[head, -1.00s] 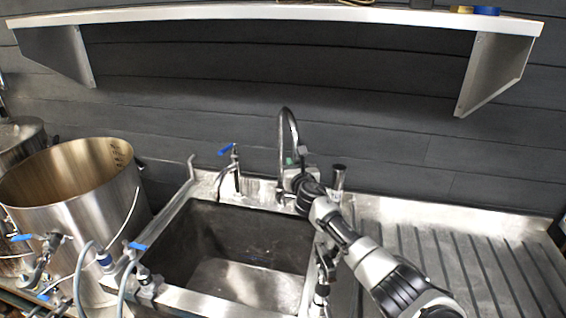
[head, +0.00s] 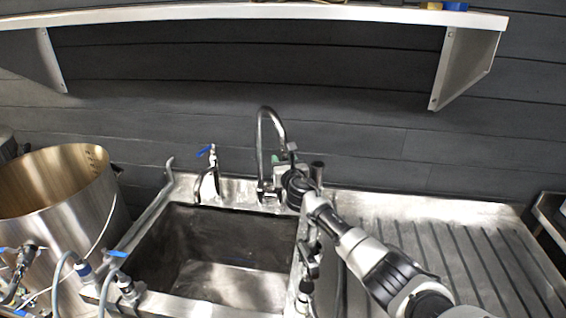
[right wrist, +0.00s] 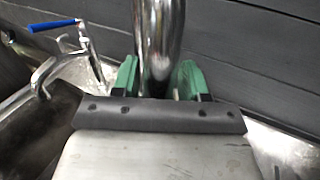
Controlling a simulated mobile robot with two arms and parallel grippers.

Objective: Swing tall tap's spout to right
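The tall tap (head: 262,140) is a chrome gooseneck at the back rim of the sink. Its arched spout now leans to the right, with its end close to my gripper. My right gripper (head: 282,160) is at the spout's downward end. The contact faces are partly hidden by the pipe and the gripper body. My left gripper is not in view.
A short tap with a blue lever (head: 208,180) stands left of the tall tap. The sink basin (head: 225,255) is empty. A steel kettle (head: 70,215) stands at left, a ribbed drainboard (head: 440,245) at right. A shelf (head: 250,18) hangs above.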

